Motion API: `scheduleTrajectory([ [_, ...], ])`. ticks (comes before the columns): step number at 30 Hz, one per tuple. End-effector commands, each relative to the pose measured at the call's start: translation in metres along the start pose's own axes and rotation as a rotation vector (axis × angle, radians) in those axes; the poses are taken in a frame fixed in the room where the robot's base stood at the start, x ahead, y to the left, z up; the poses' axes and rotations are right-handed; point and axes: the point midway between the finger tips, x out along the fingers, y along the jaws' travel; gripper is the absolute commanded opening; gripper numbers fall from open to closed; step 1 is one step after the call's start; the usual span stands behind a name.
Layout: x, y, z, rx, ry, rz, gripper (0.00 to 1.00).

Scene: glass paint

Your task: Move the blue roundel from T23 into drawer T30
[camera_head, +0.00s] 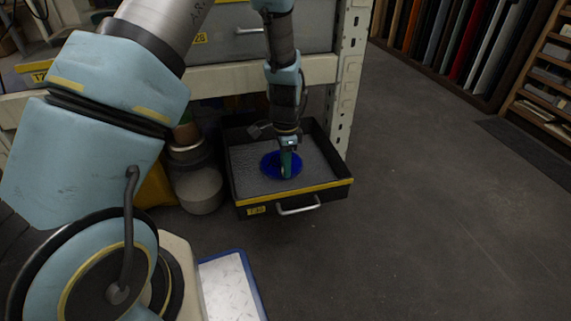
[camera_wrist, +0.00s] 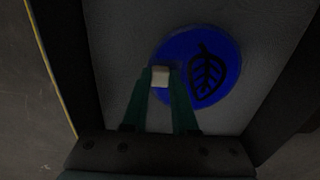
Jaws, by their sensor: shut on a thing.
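The blue roundel (camera_head: 272,167) is a flat blue disc inside the open drawer T30 (camera_head: 331,187), over its grey lining. In the wrist view the roundel (camera_wrist: 217,60) shows a dark leaf drawing and a small pale block at its left edge, between my fingertips. My gripper (camera_head: 286,172) reaches down into the drawer and is shut on the roundel at that block; the green fingers show in the wrist view (camera_wrist: 163,80). I cannot tell whether the roundel touches the drawer bottom.
A shelf unit with a pale upright (camera_head: 348,80) stands behind the drawer. Cans and a pale tub (camera_head: 199,190) stand left of it. A blue-edged white panel (camera_head: 228,285) lies in front. The floor to the right is clear, with racks beyond.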

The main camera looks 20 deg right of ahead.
Motion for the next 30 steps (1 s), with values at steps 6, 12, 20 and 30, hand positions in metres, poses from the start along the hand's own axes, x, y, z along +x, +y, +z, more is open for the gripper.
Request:
scheduleTrajectory([
  [6,0.0000,-0.0002,-0.0001,0.000,0.000,-0.001,0.00],
  [12,0.0010,-0.0003,0.0000,0.001,0.000,0.000,0.00],
  [20,0.0051,-0.0007,-0.0002,0.001,0.000,-0.001,0.00],
  [30,0.0051,-0.0006,-0.0002,0.001,0.000,-0.001,0.00],
])
